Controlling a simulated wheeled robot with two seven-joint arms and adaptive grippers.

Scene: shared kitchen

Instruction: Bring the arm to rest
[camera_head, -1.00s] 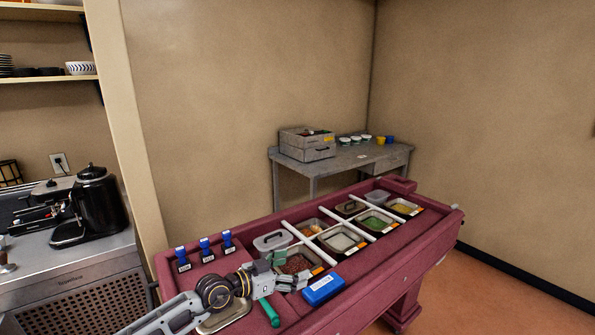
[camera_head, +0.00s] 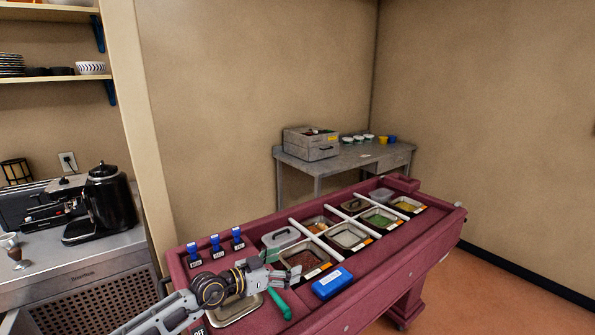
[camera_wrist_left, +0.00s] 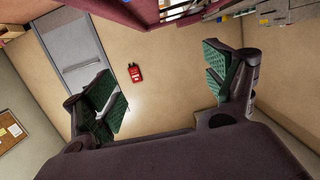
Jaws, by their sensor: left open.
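My left gripper (camera_head: 285,277) is open and empty above the near left part of the dark red counter (camera_head: 385,272). Its arm comes in from the lower left of the head view. In the left wrist view its two green-padded fingers (camera_wrist_left: 172,95) stand wide apart with nothing between them. My right gripper is not in view.
The counter holds food pans such as the green one (camera_head: 380,218), a blue box (camera_head: 332,283), a green-handled tool (camera_head: 279,304) and blue-topped stamps (camera_head: 215,246). A steel table (camera_head: 345,163) stands behind; a black coffee machine (camera_head: 104,205) stands left.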

